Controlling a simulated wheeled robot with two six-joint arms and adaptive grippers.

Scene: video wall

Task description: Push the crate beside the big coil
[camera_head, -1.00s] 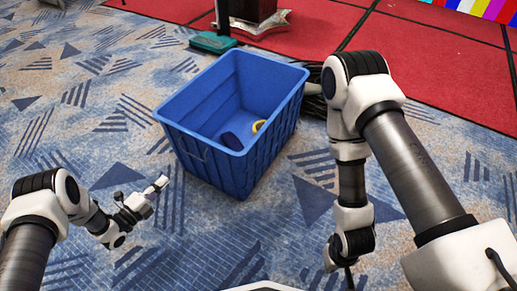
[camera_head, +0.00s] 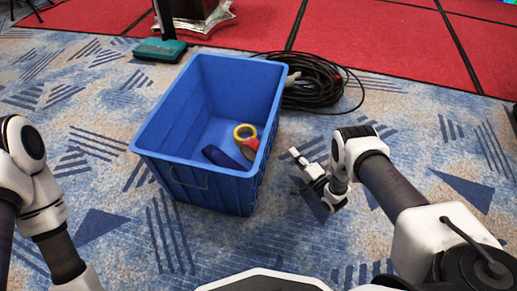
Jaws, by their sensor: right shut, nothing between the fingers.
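The blue crate (camera_head: 190,180) stands upright on the carpet in the middle of the head view. The big coil (camera_head: 318,82) of black cable lies on the floor just behind the crate's right side, and the crate's rim hides part of it. My right gripper (camera_head: 295,154) is shut and empty, a short way right of the crate's right wall, with a gap of carpet between. My left arm is at the left edge, and its gripper is out of view.
In the crate are a yellow ring (camera_head: 245,132), a red item (camera_head: 250,149) and a dark blue item (camera_head: 221,157). A teal box (camera_head: 160,50) and a silver-based stand (camera_head: 192,20) are behind it. Patterned carpet is clear at right.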

